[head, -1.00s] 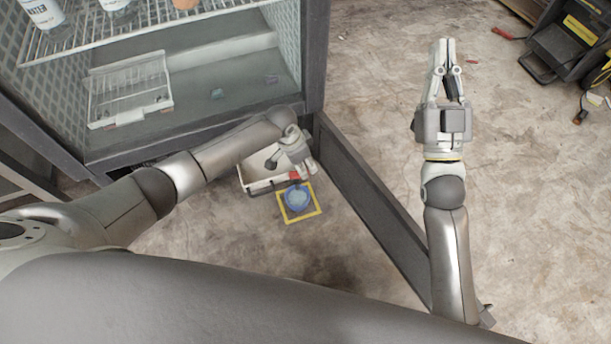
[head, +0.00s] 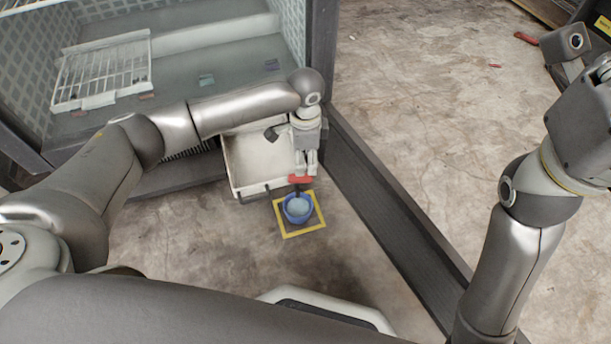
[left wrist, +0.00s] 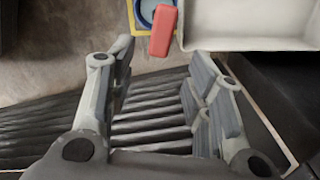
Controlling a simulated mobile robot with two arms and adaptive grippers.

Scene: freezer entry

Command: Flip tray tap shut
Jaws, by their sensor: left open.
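The red tap handle (head: 300,180) sits at the front edge of the white tray (head: 262,163), just above a blue bucket (head: 297,208). My left gripper (head: 307,168) points down over the tray's right end in the head view, close to the handle. In the left wrist view, my open left gripper (left wrist: 162,78) has nothing between its fingers. The red handle (left wrist: 163,30) shows beyond the fingertips, apart from them, beside the tray wall (left wrist: 250,44). The handle partly covers the bucket (left wrist: 152,8). My right gripper's body (head: 588,115) is at the right edge; its fingers cannot be made out.
The bucket stands in a yellow-bordered square (head: 287,234) on the concrete floor. The open cabinet with a white wire rack (head: 105,72) is behind the tray. A dark door panel (head: 395,215) runs along the right. Dark slats (left wrist: 150,125) lie below the left fingers.

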